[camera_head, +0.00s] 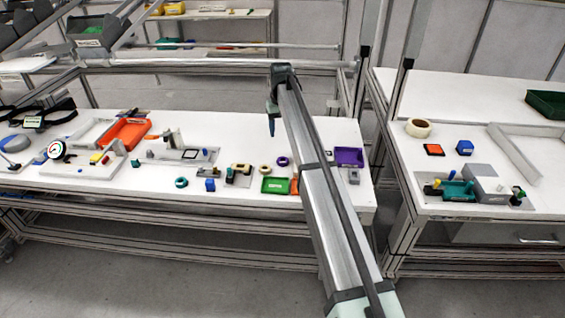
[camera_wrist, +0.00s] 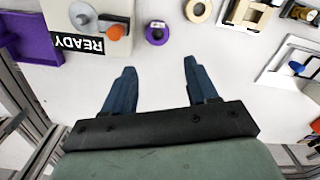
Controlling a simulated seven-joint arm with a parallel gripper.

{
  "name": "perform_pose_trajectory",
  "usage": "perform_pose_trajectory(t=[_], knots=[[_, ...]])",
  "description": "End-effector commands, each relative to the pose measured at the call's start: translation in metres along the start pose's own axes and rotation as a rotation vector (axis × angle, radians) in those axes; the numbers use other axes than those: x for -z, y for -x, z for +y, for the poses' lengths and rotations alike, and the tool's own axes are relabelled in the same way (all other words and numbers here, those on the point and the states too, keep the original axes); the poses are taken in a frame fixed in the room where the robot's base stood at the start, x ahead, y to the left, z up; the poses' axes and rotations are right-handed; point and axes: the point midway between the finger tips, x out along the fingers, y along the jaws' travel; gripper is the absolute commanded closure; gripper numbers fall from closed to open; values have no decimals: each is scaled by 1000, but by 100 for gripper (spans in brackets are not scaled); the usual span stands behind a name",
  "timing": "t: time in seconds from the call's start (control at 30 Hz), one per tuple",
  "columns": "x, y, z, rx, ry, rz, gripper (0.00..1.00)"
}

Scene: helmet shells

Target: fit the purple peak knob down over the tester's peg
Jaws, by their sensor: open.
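The purple peak knob (camera_wrist: 157,31), a small ring-like piece with a dark centre, sits on the white table. It also shows in the head view (camera_head: 282,161). The tester (camera_wrist: 62,14) is a pale box beside it in the wrist view, with a grey round metal part (camera_wrist: 83,14), an orange knob (camera_wrist: 115,32) and a READY label. I cannot tell which part is the peg. My arm mostly hides the tester in the head view. My gripper (camera_wrist: 159,65) is open and empty above the table, its fingers apart from the purple knob; it also shows in the head view (camera_head: 271,122).
A purple bin (camera_wrist: 28,40) stands beyond the tester. A cream ring (camera_wrist: 198,10) and a fixture with a blue knob (camera_wrist: 290,60) are on the other side. A green tray (camera_head: 275,185) is near the front edge. The table beneath my fingers is clear.

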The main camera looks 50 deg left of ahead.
Motion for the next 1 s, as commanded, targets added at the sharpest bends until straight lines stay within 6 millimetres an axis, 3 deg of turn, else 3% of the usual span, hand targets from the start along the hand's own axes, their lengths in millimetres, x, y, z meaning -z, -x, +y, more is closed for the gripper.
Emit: perform_pose_trajectory(t=[0.33, 0.67, 1.0], knots=[[-1, -58, 1, 0, -1, -1, 42], [-1, -80, 1, -1, -1, 1, 42], [-3, -120, 3, -1, -1, 0, 42]])
